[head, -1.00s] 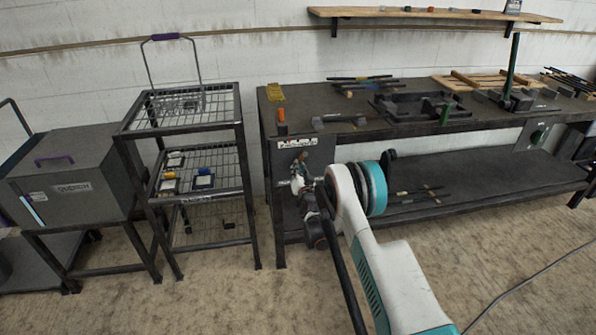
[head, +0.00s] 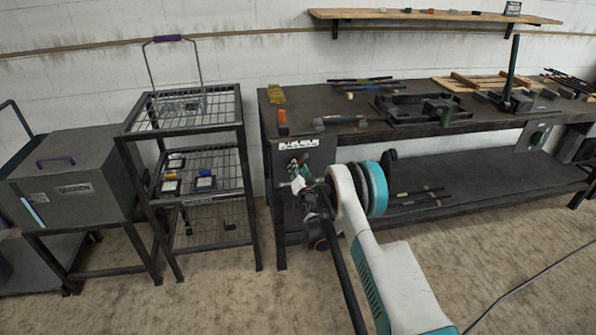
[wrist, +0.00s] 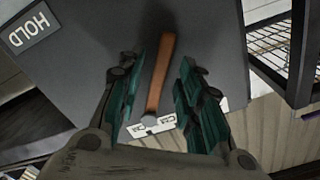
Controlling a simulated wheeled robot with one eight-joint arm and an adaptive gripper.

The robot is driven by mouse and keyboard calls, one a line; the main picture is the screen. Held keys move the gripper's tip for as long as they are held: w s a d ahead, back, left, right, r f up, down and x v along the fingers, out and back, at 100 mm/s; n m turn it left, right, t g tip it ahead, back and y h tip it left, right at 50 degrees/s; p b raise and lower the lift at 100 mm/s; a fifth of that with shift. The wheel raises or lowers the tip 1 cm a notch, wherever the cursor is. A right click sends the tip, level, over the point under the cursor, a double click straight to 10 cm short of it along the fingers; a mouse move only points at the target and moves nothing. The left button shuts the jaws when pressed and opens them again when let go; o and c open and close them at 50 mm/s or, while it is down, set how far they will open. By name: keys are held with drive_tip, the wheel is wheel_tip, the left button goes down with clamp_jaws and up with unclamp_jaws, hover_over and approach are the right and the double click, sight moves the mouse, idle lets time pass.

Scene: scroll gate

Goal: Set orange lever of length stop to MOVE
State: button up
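The orange lever (wrist: 163,72) shows in the wrist view as a long bar on a dark grey panel (wrist: 215,40). My gripper (wrist: 162,62) is open, with one teal finger on each side of the lever and a visible gap on both sides. A HOLD label (wrist: 30,30) is at the panel's upper left in this view. A second white label (wrist: 165,124) near the lever's lower end is partly hidden, and I cannot read it. In the head view my gripper (head: 299,177) is at the panel under the bench's left end; the lever is largely hidden there.
The workbench (head: 350,115) carries tools, bars and an orange-topped piece (head: 282,116). A wire rack (head: 190,133) stands close to the left of the panel, with a grey box (head: 70,185) beyond it. The floor in front is clear, apart from a cable at right.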

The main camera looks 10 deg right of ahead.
drive_tip(key=shift+s, duration=0.1)
drive_tip(key=s, duration=0.7)
drive_tip(key=shift+s, duration=0.15)
idle(0.4)
wheel_tip(320, 180, up, 18)
drive_tip(key=s+a+n+g+y, duration=0.1)
drive_tip(key=s+a+n+g, duration=0.1)
drive_tip(key=s+n+g, duration=0.1)
drive_tip(key=s+r+n+g, duration=0.2)
drive_tip(key=s+r, duration=0.9)
drive_tip(key=s, duration=0.1)
drive_tip(key=s+r+n+g, duration=0.1)
drive_tip(key=s+r+g, duration=0.25)
drive_tip(key=s, duration=1.35)
drive_tip(key=s+d+f+g, duration=0.1)
drive_tip(key=s+f, duration=0.1)
drive_tip(key=s, duration=0.8)
drive_tip(key=s+d+f+n+g+h, duration=0.1)
drive_tip(key=s+f, duration=0.2)
drive_tip(key=s, duration=0.8)
drive_tip(key=shift+d, duration=0.15)
